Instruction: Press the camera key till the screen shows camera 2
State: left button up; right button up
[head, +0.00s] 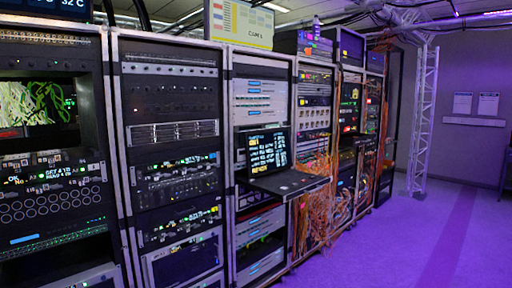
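A pale yellow panel (238,25) with coloured blocks stands on top of the racks at upper middle; small lettering on it is too small to read surely, and I cannot tell whether it is the task's screen. A dark screen (267,152) with bright blocks of text stands over a pulled-out shelf (288,184) in the middle rack; no camera number is readable on it. I cannot pick out the camera key. Neither of my grippers is in view.
A row of equipment racks (180,133) runs from the left into the distance. Orange cables (312,205) hang in front of the middle racks. A white truss tower (422,120) stands at the back right. The purple-lit floor (410,245) at right is clear.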

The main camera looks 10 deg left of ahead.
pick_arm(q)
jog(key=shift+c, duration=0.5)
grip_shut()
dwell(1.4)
